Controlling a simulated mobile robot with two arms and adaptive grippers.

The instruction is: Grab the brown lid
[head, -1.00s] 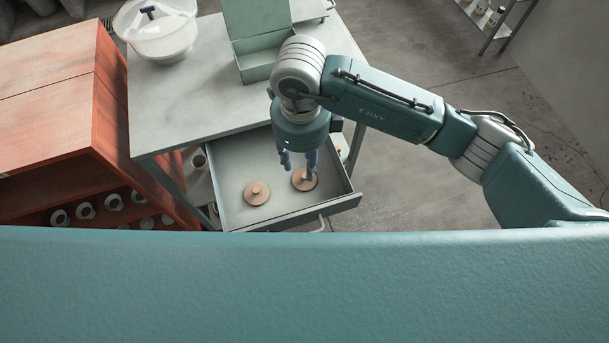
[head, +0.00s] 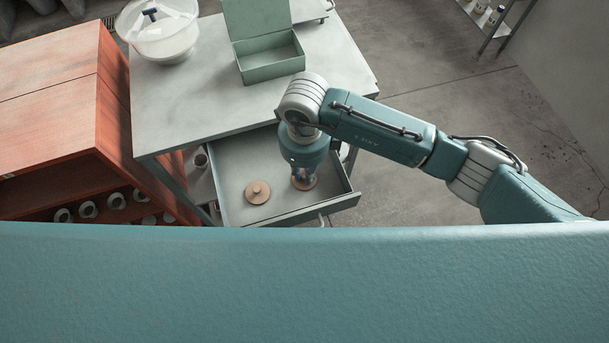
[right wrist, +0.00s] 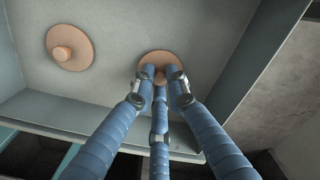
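Two round brown lids with knobs lie flat in the open grey drawer. The right-hand brown lid (head: 311,184) is partly hidden under my right gripper (head: 303,180). The right wrist view shows this lid (right wrist: 160,57) with the fingertips (right wrist: 160,75) of the gripper closed in around its knob, which is mostly hidden. The lid appears to rest on the drawer floor. The other brown lid (head: 258,192) lies to the left, clear of the gripper, and it also shows in the right wrist view (right wrist: 70,47). My left gripper is not in view.
The drawer (head: 235,163) juts from under the grey bench (head: 195,98), its walls close around the right lid. A red-orange cabinet (head: 55,92) stands left.

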